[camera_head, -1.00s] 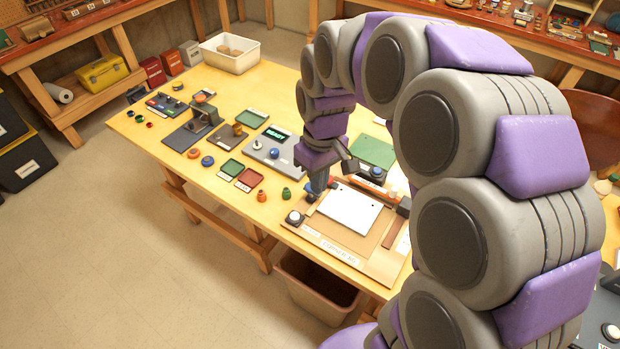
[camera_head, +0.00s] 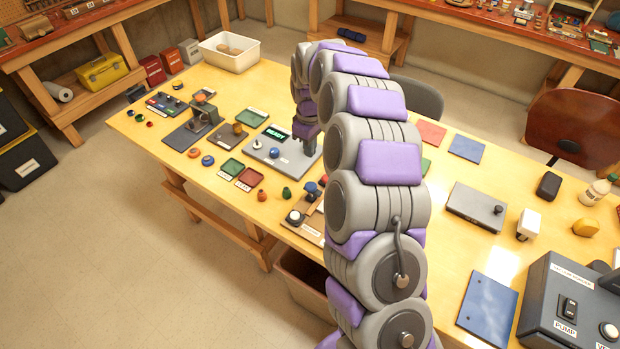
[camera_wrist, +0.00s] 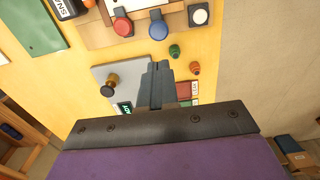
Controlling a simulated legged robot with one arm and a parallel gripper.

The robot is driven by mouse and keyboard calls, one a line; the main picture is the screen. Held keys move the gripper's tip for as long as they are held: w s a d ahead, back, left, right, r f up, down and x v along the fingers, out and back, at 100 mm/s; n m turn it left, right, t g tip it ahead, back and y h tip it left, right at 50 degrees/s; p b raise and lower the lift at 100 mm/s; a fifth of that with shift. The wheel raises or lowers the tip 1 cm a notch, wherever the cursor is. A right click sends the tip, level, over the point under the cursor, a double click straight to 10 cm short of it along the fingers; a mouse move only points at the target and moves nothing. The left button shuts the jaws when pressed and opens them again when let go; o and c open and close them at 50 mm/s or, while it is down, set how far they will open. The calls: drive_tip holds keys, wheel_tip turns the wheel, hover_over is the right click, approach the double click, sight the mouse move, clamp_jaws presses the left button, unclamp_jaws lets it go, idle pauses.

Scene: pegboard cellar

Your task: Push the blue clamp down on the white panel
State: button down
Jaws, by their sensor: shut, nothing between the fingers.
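The blue clamp (camera_wrist: 158,27) shows in the wrist view at the near edge of the work fixture, beside a red clamp (camera_wrist: 123,25). The white panel (camera_wrist: 143,4) shows only as a strip at the top edge, so I cannot tell whether the blue clamp presses on it. In the head view the blue clamp (camera_head: 312,188) is partly visible left of my arm, which hides the white panel. My gripper (camera_wrist: 157,68) is shut and empty, apart from the clamp. In the head view my gripper (camera_head: 308,140) is above the grey unit (camera_head: 282,157).
A round white button (camera_wrist: 200,14) sits beside the blue clamp. A green knob (camera_wrist: 174,51) and an orange knob (camera_wrist: 195,68) stand on the table nearby. Red and green trays (camera_head: 249,178) lie to the left.

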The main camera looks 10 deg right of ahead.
sight(310, 185)
drive_tip(key=shift+w+f, duration=0.1)
drive_tip(key=shift+w, duration=0.05)
drive_tip(key=shift+f, duration=0.1)
wheel_tip(310, 185, down, 14)
drive_tip(key=shift+r+b, duration=0.1)
drive_tip(key=shift+b, duration=0.95)
